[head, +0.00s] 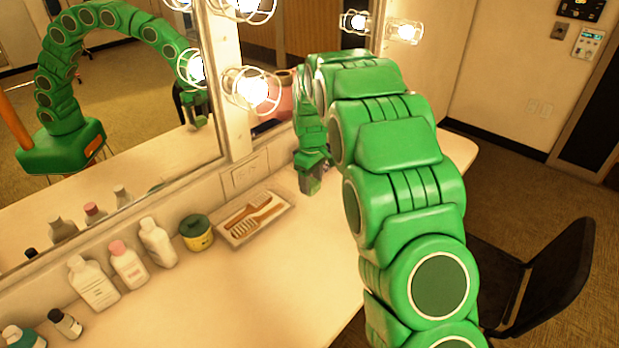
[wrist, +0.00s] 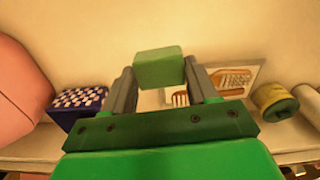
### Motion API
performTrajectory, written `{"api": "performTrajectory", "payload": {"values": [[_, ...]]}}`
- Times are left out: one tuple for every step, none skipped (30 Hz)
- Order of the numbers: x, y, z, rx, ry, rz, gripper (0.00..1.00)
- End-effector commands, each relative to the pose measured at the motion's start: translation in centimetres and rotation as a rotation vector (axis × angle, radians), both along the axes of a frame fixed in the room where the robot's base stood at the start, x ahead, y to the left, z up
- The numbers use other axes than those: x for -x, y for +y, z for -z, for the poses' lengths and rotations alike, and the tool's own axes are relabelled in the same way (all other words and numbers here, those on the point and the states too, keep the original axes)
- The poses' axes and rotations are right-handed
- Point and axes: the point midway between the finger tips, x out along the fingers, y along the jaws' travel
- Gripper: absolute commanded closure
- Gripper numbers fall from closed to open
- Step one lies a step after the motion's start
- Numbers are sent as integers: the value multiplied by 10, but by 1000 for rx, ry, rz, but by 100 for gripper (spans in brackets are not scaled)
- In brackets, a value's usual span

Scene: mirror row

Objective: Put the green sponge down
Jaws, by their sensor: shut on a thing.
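The green sponge (wrist: 159,67) is a small block between the two grey fingers of my gripper (wrist: 161,82) in the wrist view. My gripper is shut on it, and its far end sticks out past the fingertips. In the head view, my gripper (head: 311,181) points down over the far part of the cream counter (head: 255,290), right of the comb tray. The sponge cannot be made out clearly there. I cannot tell whether it touches the counter.
A white tray (head: 236,240) holds a comb and a brush. A yellow jar (head: 200,240) with a green lid and several bottles (head: 128,265) line the mirror. In the wrist view, a blue checkered box (wrist: 75,105) and a pink object (wrist: 18,85) stand left. The front counter is clear.

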Motion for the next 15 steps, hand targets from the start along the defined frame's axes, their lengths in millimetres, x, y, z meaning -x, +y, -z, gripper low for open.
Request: {"api": "performTrajectory", "payload": {"values": [[2,0,-1,0,-1,0,70],[2,0,-2,0,-1,0,70],[3,0,-2,0,-1,0,70],[4,-1,-2,0,-1,0,70],[4,-1,-2,0,-1,2,70],[5,-2,-2,-1,-1,7,70],[6,-3,-2,0,0,15,70],[7,-4,-1,0,0,28,70],[9,-7,0,-1,1,50,70],[10,-10,1,0,1,74,70],[12,-14,3,-1,2,101,70],[16,-20,5,-1,4,145,70],[18,-25,6,0,5,183,70],[21,-30,8,0,5,224,70],[24,-37,11,-1,4,283,70]]}}
